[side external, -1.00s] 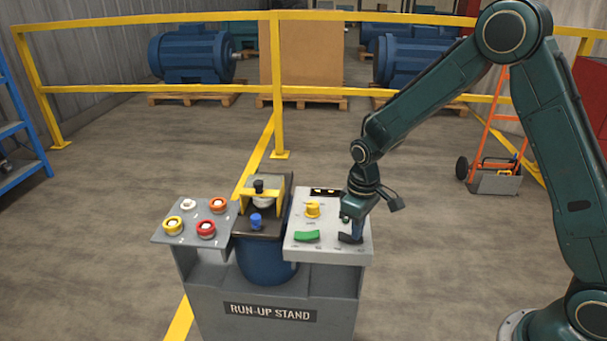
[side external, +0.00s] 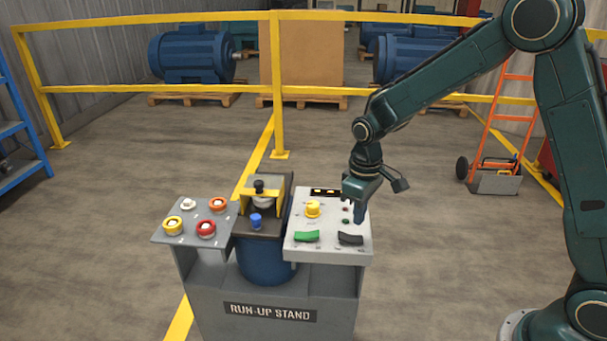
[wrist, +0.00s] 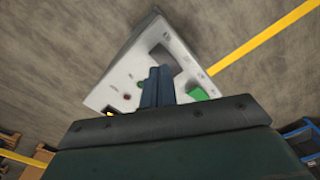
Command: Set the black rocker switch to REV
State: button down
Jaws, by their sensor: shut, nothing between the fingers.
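The black rocker switch (side external: 350,239) sits at the front right of the light grey control panel (side external: 330,250), right of a green rocker switch (side external: 306,236). My gripper (side external: 359,219) is shut and empty, a little above and behind the black rocker in the side view, apart from it. In the wrist view my gripper's shut fingers (wrist: 158,72) point at the panel (wrist: 140,50), and part of the black rocker (wrist: 163,58) shows beyond them. The rocker's labels are too small to read, so I cannot tell which position it marks.
A yellow knob (side external: 312,208) and small red and green lamps lie behind the rockers. Left of the panel are a blue knob (side external: 256,220) and a plate with several round buttons (side external: 173,225). A yellow railing (side external: 390,96) stands behind.

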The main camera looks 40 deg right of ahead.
aim_at(357, 239)
notch_tip(357, 239, up, 2)
jog(key=shift+r, duration=0.25)
jog(key=shift+r, duration=0.15)
dwell(0.4)
jog(key=s+r+m+t, duration=0.1)
jog(key=s+r+t, duration=0.1)
jog(key=s+r, duration=0.85)
jog(key=s+r+m+t, duration=0.2)
jog(key=s+r, duration=0.3)
jog(key=s, duration=0.9)
jog(key=shift+d+r+t, duration=0.35)
jog(key=shift+d+t, duration=0.1)
jog(key=shift+t, duration=0.35)
jog(key=shift+w, duration=0.1)
